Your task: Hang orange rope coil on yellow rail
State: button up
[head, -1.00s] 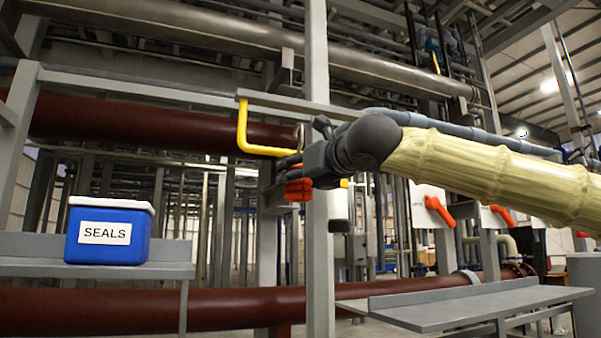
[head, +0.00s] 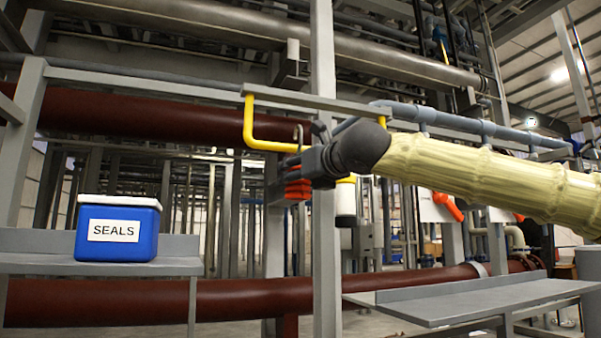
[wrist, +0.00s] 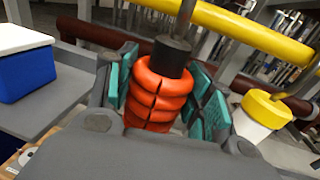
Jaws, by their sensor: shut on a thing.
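A dark collar and a thin hook rod (wrist: 196,20) rise from the coil's top. The yellow rail (head: 249,122) drops from a grey beam and runs right to the hook, just above the coil. In the wrist view the rail (wrist: 250,38) passes close behind the rod. I cannot tell whether hook and rail touch.
A blue SEALS box (head: 117,229) with a white lid stands on a grey shelf at left. A white canister with a yellow lid (head: 345,203) is right of the coil; it also shows in the wrist view (wrist: 262,115). A grey upright post (head: 325,270) stands close by.

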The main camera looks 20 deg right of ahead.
jog(key=shift+w, duration=0.65)
jog(key=shift+w+f, duration=0.4)
jog(key=shift+w, duration=0.2)
jog(key=shift+w+f+b, duration=0.3)
jog(key=shift+f+b, duration=0.15)
jog(key=shift+f, duration=0.1)
jog(key=shift+f+b, duration=0.35)
jog(key=shift+b, duration=0.05)
jog(key=o, duration=1.3)
